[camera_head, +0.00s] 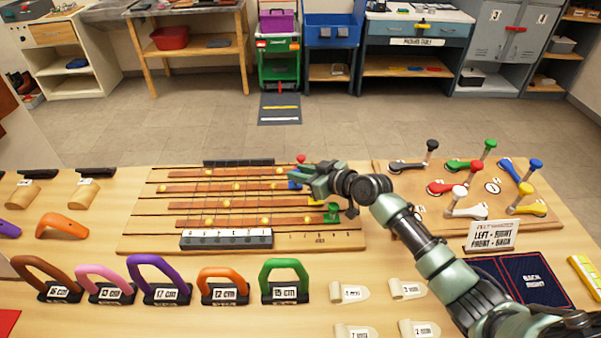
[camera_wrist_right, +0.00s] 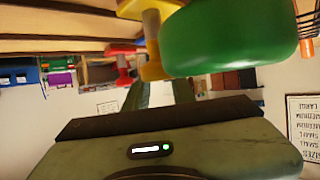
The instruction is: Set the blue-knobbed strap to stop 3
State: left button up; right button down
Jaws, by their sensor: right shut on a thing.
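The strap board (camera_head: 135,243) lies on the table with several brown straps across it and yellow studs on them. The blue knob (camera_head: 294,180) is at the right side of the board, at the fingertips of my right gripper (camera_head: 303,178), which is shut on it. The fingers partly hide the knob and its strap end. A red knob (camera_head: 301,159) is just behind and a green knob (camera_head: 332,212) in front. The right wrist view shows the green knob (camera_wrist_right: 230,38) close up, with yellow (camera_wrist_right: 152,60) and red (camera_wrist_right: 125,75) ones beyond. My left gripper is not in view.
A second board with coloured levers (camera_head: 470,190) is at the right. Coloured arches with centimetre labels (camera_head: 160,280) stand in front. A small sign (camera_head: 492,235) stands at the right.

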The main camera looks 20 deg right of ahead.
dwell(0.7)
jog(key=shift+d+f, duration=0.15)
jog(key=shift+d, duration=0.1)
jog(key=d+b, duration=0.1)
jog(key=s+d+b, duration=0.1)
jog(key=d, duration=0.1)
jog(key=d+b, duration=0.1)
jog(key=b, duration=0.1)
jog(key=shift+s+d, duration=0.35)
jog(key=shift+d, duration=0.1)
jog(key=shift+a, duration=0.2)
jog(key=c, duration=1.3)
grip_release()
jog(key=shift+o, duration=0.3)
jog(key=shift+r, duration=0.2)
